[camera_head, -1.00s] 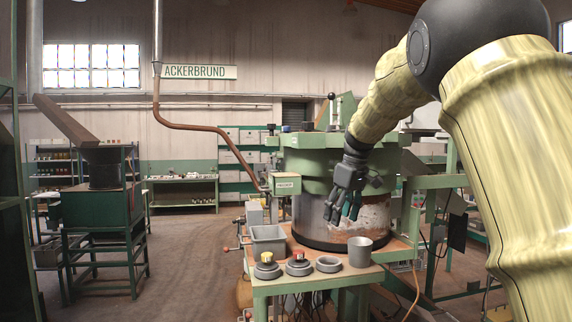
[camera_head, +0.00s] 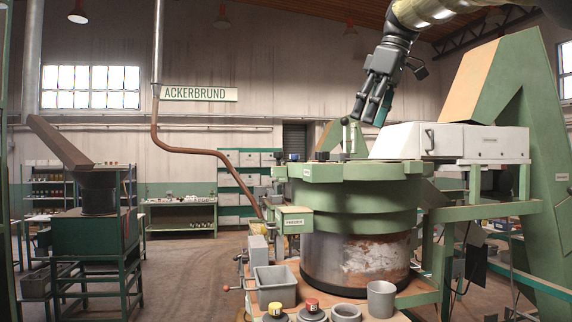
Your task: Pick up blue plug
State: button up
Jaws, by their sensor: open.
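My gripper (camera_head: 370,112) is open and empty, pointing down, high above the green bowl machine (camera_head: 358,196). Its fingers are dark grey with a teal patch on the right finger. I cannot make out the blue plug for certain. A small dark bluish piece (camera_head: 286,158) sits at the left of the machine's top rim, too small to identify. A yellow plug (camera_head: 275,308) and a red plug (camera_head: 312,303) stand in dark round holders at the table's front edge. A grey ring holder (camera_head: 345,313) beside them has no plug showing.
A grey bin (camera_head: 276,286) and a grey cup (camera_head: 381,299) stand on the table before the machine. A black-knobbed lever (camera_head: 346,135) rises from the machine's top. A white box (camera_head: 450,141) stands behind at right.

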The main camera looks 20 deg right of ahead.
aim_at(294, 157)
jog(key=i, duration=1.6)
